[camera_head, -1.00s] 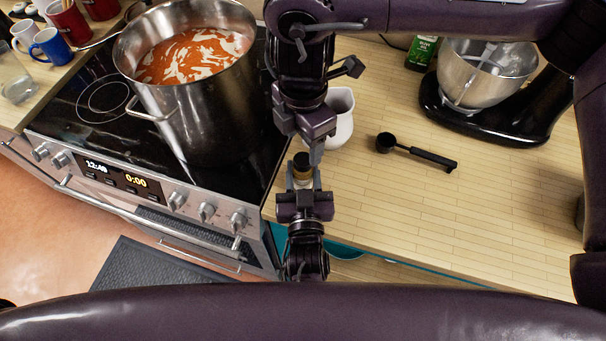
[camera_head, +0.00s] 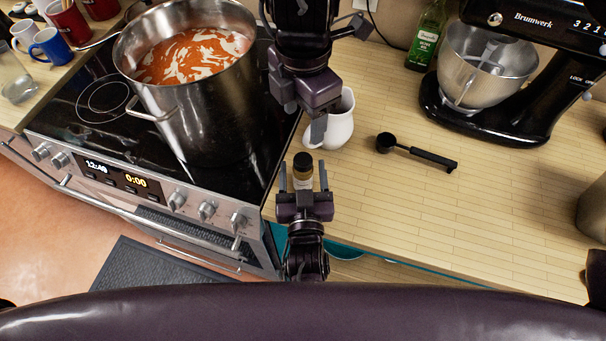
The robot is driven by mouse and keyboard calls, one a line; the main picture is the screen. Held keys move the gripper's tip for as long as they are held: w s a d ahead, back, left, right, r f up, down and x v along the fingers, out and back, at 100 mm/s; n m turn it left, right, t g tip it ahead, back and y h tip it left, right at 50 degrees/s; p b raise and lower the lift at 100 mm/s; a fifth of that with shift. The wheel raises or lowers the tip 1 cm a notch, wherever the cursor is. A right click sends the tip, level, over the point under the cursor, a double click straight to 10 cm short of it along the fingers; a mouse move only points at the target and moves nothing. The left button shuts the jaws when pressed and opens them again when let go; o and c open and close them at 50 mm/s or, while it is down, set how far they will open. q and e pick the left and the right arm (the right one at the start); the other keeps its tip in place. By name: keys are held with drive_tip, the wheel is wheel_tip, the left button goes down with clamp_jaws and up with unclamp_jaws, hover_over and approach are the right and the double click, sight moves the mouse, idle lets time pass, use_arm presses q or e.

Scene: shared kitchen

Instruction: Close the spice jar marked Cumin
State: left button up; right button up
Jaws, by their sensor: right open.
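A small spice jar (camera_head: 303,176) with a dark lid on top stands upright near the front edge of the counter, right of the stove. Its label is too small to read, so I cannot confirm the name Cumin. My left gripper (camera_head: 303,178) is below it, with one finger on each side and a visible gap between each finger and the jar. It is open. My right gripper (camera_head: 304,118) is open and empty, above and behind the jar, apart from its lid. No separate lid shows on the counter.
A white jug (camera_head: 340,122) stands just behind my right gripper. A large pot of red soup (camera_head: 195,120) is on the stove (camera_head: 95,115) at left. A black measuring scoop (camera_head: 420,153) lies to the right, before a stand mixer (camera_head: 490,110). The counter front right is clear.

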sight(303, 182)
use_arm(q)
drive_tip(key=s+b, duration=0.2)
drive_tip(key=s, duration=0.5)
drive_tip(key=shift+s+d, duration=0.15)
drive_tip(key=shift+s, duration=0.25)
idle(0.4)
